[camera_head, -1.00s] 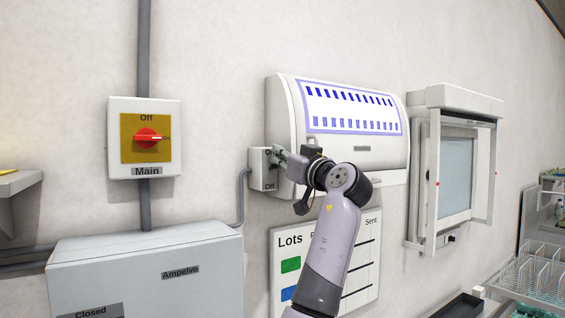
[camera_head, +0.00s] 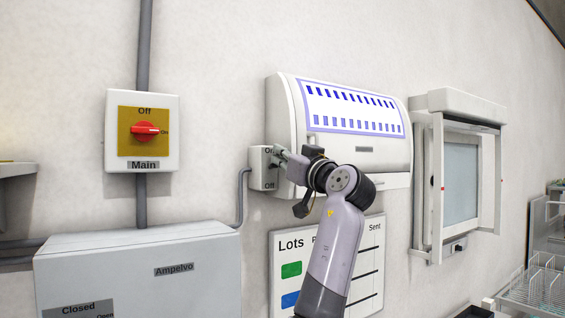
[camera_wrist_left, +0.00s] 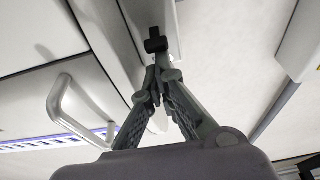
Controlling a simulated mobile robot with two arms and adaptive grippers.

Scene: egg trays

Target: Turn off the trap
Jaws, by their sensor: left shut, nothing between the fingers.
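The trap (camera_head: 298,110) is a white rounded wall unit with a lit blue-violet window, in the head view's middle. A small switch box (camera_head: 257,172) marked On and Off is at its left side. My left gripper (camera_head: 279,153) is at the front of this box, near the On label, and partly hides it. In the left wrist view my left gripper (camera_wrist_left: 157,70) is shut and empty. A small black switch lever (camera_wrist_left: 155,44) is just past its fingertips; I cannot tell if they touch. My right gripper is not in view.
A Main switch (camera_head: 127,155) with a red knob is on the wall at left, above a grey Ampelvo box (camera_head: 130,285). A Lots board (camera_head: 292,252) hangs below the trap. A framed wall cabinet (camera_head: 425,190) is at right. In the wrist view a white handle (camera_wrist_left: 62,98) is close left.

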